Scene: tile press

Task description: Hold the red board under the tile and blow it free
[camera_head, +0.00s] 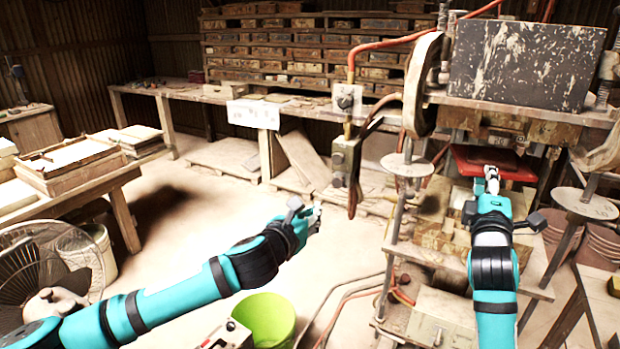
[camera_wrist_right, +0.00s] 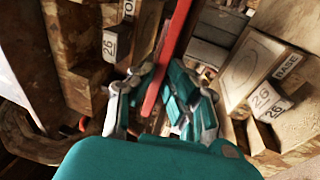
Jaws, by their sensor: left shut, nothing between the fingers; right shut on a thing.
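The red board (camera_head: 512,166) lies flat in the gap of the press, under the upper mould (camera_head: 525,128). My right gripper (camera_head: 491,174) is shut on its near edge. In the right wrist view the board (camera_wrist_right: 178,36) shows edge-on as a thin red strip between the fingers (camera_wrist_right: 152,98). The upper mould block (camera_wrist_right: 75,45) and the base block (camera_wrist_right: 262,85), both marked 26, stand on either side, apart from the board. The tile is not clearly visible. My left gripper (camera_head: 315,213) is shut and empty, below and left of a hanging valve box (camera_head: 345,163).
A switch box (camera_head: 347,99) sits above the valve box on the red pipe. The press flywheel (camera_head: 422,80) and posts stand close to my right arm. A green bucket (camera_head: 266,318), a fan (camera_head: 45,265) and floor hoses are lower down.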

